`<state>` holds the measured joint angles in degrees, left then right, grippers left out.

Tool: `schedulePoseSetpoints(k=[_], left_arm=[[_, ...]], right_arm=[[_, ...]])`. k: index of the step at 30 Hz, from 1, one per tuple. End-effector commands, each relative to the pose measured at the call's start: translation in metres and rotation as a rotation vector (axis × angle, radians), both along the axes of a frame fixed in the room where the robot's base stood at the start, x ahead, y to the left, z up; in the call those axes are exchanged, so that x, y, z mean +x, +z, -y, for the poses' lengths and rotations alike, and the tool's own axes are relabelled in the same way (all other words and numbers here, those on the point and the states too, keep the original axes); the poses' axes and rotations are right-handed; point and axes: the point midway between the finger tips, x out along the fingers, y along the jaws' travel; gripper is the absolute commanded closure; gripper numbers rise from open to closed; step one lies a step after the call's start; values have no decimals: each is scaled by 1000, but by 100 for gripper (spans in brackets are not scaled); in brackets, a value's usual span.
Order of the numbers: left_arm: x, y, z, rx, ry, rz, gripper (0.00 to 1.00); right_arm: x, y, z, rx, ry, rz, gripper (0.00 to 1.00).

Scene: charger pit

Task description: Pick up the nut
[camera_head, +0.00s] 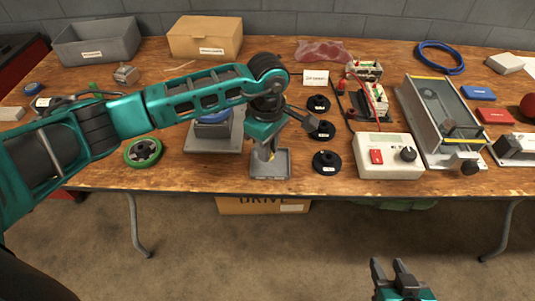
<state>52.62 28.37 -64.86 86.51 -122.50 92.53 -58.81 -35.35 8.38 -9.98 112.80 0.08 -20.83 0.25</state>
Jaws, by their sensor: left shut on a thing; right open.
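My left gripper (268,150) points down over a small grey tray (270,172) near the table's front edge. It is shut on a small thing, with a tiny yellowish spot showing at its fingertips. This looks like the nut, but it is too small and too covered by the fingers to make out clearly. I cannot tell whether it touches the tray floor. My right gripper (392,272) is open and empty, low in front of the table over the floor.
Several black discs (326,161) lie right of the tray, beside a white box with a knob (388,163). A scale-like device (214,133) and a green ring (143,152) are to its left. A grey bin (97,41) and cardboard box (205,37) stand at the back.

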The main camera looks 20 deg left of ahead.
Motion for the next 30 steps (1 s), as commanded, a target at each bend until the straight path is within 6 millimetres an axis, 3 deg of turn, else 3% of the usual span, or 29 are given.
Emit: schedulePoseSetpoints(k=[9, 15, 21, 30], left_arm=[[2, 94, 0, 0, -1, 9, 100], [1, 137, -1, 1, 0, 4, 100], [1, 158, 0, 1, 0, 3, 100], [0, 162, 0, 1, 0, 1, 100]], right_arm=[[-2, -1, 4, -7, -7, -9, 57], [-3, -1, 4, -7, -9, -11, 57], [-3, -1, 4, -6, -10, -9, 57], [-3, 0, 4, -5, -9, -6, 57]])
